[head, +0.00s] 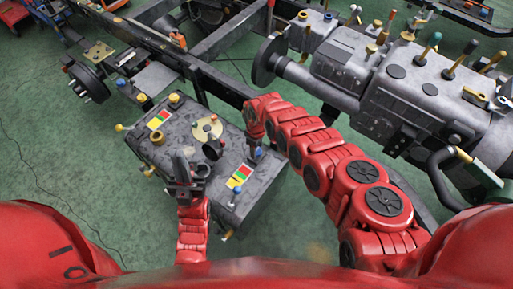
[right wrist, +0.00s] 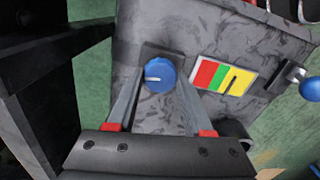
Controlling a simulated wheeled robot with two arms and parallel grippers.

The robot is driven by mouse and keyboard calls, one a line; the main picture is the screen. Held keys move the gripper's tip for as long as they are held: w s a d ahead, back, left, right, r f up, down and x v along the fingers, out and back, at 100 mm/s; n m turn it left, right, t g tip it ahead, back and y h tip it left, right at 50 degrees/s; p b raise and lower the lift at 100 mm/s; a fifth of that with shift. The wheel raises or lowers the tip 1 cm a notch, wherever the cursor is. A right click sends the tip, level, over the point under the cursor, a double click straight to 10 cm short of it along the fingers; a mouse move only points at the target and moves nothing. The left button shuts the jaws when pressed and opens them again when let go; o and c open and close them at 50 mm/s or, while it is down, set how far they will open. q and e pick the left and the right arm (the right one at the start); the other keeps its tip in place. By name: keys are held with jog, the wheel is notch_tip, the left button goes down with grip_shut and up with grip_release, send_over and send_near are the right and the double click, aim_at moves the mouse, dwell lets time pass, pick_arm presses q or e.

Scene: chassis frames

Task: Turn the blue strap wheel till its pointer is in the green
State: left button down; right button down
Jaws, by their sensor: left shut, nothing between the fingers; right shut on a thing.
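The blue strap wheel (right wrist: 160,75) is a round blue knob with a white line on its face, on the dark mottled box (head: 165,165). In the right wrist view my right gripper (right wrist: 154,82) has its fingers on either side of the wheel, shut on it. Beside it a red, green and yellow gauge plate (right wrist: 224,77) carries a black pointer, which lies over the yellow near the green. The plate also shows in the head view (head: 239,177). My left gripper (head: 183,172) is shut and empty above the front of the box.
A second coloured plate (head: 158,119) and a round tan disc (head: 207,130) are on the box. A blue ball knob (right wrist: 310,88) sticks out at the box's edge. A large grey gearbox (head: 400,90) stands at the right. Green floor is clear at the left.

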jog(key=m, duration=0.3)
jog(key=shift+p, duration=0.3)
jog(key=shift+m, duration=0.8)
jog(key=shift+c, duration=1.5)
grip_release()
